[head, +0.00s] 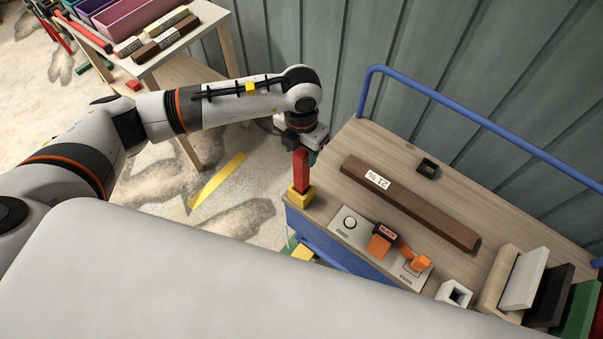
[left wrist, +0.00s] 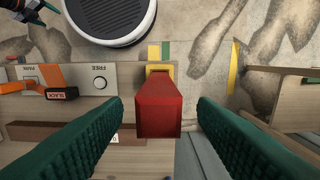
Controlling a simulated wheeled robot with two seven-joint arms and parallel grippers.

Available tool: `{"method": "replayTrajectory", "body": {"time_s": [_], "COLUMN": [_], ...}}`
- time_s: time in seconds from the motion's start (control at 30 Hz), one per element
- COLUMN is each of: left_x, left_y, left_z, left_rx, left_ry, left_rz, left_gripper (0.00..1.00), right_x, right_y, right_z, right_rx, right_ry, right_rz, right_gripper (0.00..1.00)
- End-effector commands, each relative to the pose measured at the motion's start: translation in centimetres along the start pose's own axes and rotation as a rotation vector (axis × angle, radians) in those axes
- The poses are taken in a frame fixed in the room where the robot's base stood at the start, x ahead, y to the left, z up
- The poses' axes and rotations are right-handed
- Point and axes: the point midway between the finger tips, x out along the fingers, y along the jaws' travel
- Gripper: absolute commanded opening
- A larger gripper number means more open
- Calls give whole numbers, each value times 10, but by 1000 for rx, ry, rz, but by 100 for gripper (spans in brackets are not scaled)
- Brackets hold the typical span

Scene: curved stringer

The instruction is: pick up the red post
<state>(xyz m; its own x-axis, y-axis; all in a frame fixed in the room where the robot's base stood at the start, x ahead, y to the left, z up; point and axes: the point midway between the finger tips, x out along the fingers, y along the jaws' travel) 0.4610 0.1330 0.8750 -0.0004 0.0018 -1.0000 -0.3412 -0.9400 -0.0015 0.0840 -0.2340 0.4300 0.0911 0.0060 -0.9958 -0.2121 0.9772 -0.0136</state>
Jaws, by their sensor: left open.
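The red post (head: 301,171) stands upright in a yellow base (head: 301,195) at the near left corner of the wooden cart top. My left gripper (head: 303,146) is directly above the post, pointing down, its fingers largely hidden by the wrist in the head view. In the left wrist view the green fingers (left wrist: 160,118) are open, one on each side of the red post (left wrist: 159,108), with gaps visible on both sides. The yellow base (left wrist: 160,70) shows beyond the post.
On the cart top (head: 330,170) lie a brown bar (head: 410,203) with a label, a small black block (head: 427,167), and a panel with a white button (head: 349,222) and orange parts (head: 380,242). A blue rail (head: 470,125) runs behind. Several coloured boards stand at right.

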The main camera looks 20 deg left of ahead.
Motion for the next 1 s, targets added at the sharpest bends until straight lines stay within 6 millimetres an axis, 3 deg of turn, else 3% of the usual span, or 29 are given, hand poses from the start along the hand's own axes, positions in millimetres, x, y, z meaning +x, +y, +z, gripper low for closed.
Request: {"method": "replayTrajectory", "body": {"time_s": [0.2,0.47,0.8,1.0], "left_x": [28,32,32,32], "left_y": [1,1,1,1], "left_z": [0,-1,-1,-1], "left_rx": [0,0,0,0], "left_ry": [-2,1,1,2], "left_rz": [2,1,2,2], "left_gripper": [53,53,0,0], "right_x": [-10,-10,-10,-10], "right_y": [-2,-3,-3,-3], "right_z": [1,1,1,1], "right_rx": [-1,-2,-2,-2], "right_ry": [0,1,0,0], "right_rz": [-2,-3,-3,-3], "right_gripper": [74,74,74,74]}}
